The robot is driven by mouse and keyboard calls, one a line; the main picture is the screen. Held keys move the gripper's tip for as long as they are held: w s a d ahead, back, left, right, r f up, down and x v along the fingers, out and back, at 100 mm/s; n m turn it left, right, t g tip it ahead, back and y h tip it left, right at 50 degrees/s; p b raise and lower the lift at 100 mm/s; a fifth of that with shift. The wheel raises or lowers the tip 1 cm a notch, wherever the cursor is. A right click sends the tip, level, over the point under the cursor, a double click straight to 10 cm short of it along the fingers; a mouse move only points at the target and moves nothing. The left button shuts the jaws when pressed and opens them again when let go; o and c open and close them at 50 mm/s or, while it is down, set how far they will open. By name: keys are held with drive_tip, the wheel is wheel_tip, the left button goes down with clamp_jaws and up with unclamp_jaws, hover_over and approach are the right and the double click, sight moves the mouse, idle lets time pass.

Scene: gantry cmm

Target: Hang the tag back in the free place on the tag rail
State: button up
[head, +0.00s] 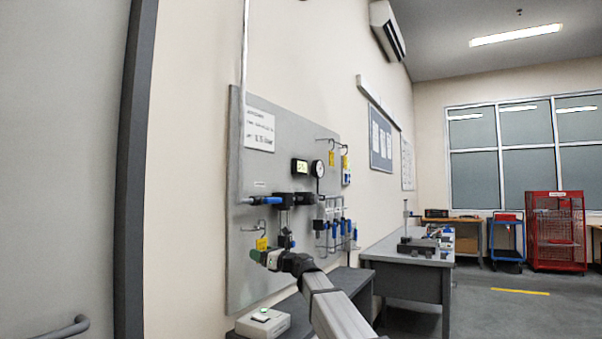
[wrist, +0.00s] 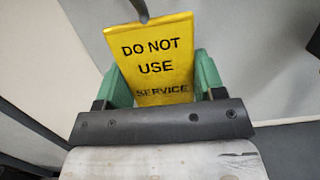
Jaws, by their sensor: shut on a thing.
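The yellow tag (wrist: 160,65) reads "DO NOT USE SERVICE" in the wrist view and stands between the green fingers of my gripper (wrist: 157,72). My gripper is shut on its lower part. A dark curved rod end (wrist: 140,8) reaches the tag's top edge; I cannot tell whether it passes through a hole. In the head view the tag (head: 262,243) is small, above my gripper (head: 267,258), just under a wire hook (head: 247,228) on the grey panel. Other yellow tags (head: 332,158) hang from wire hooks higher on the right.
The grey panel (head: 270,170) also carries a dial gauge (head: 318,168), a small display (head: 300,166) and blue-handled tools (head: 337,228) close to the right of my arm. A light box (head: 262,323) sits below. A grey desk (head: 410,265) stands farther right.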

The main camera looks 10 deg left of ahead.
drive_tip(key=r+v, duration=0.1)
drive_tip(key=v, duration=0.7)
idle(0.7)
drive_tip(key=shift+s+d+r, duration=0.1)
